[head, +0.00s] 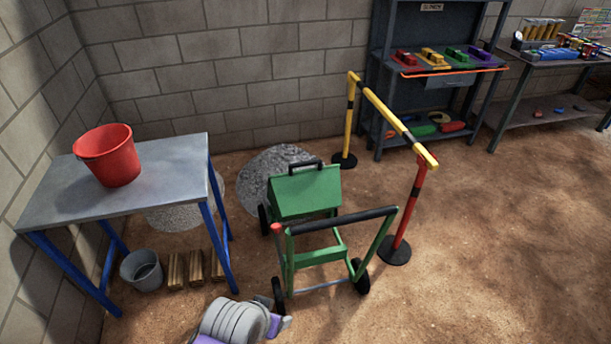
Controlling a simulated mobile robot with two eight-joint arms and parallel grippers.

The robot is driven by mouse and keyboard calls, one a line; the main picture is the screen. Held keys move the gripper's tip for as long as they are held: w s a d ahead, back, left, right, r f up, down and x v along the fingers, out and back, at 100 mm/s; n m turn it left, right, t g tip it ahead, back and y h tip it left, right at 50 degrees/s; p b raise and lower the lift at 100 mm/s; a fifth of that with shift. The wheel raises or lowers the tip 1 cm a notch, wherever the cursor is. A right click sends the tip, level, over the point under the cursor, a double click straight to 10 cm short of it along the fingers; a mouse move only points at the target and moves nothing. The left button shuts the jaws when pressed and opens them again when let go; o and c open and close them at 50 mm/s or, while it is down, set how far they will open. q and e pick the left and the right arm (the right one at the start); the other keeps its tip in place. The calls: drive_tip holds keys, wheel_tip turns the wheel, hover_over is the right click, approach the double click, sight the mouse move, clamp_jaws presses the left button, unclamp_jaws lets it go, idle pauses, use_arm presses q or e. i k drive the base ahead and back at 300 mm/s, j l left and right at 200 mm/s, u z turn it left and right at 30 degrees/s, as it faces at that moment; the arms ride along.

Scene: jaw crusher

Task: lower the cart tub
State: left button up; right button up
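A green cart (318,254) stands on the dirt floor in the middle of the head view. Its green tub (305,192) is at the far end, looks tipped up, and has a black handle (293,166) along its top edge. A black push bar (342,220) crosses the near end of the frame. A red knob (276,228) shows by the bar's left end. My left gripper (284,320) is low at the bottom edge, near the cart's near left wheel, apart from the tub. Its fingers are not clear. My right gripper is not in view.
A table (170,195) with a red bucket (108,155) stands left. A grey bucket (142,271) and wooden blocks (197,268) are below it. Gravel (255,176) lies behind the cart. A yellow and red barrier (396,120) stands close right. The right foreground floor is clear.

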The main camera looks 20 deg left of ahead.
sight(291, 195)
drive_tip(key=i+j+u, duration=0.1)
drive_tip(key=i+j, duration=0.15)
drive_tip(key=j, duration=0.25)
drive_tip(key=i+j+u, duration=0.1)
drive_tip(key=i+j, duration=0.15)
drive_tip(key=j, duration=0.25)
drive_tip(key=i+j+u, duration=0.1)
drive_tip(key=i+j, duration=0.15)
drive_tip(key=j, duration=0.2)
drive_tip(key=i+j+u, duration=0.1)
drive_tip(key=i+j, duration=0.2)
drive_tip(key=j, duration=0.15)
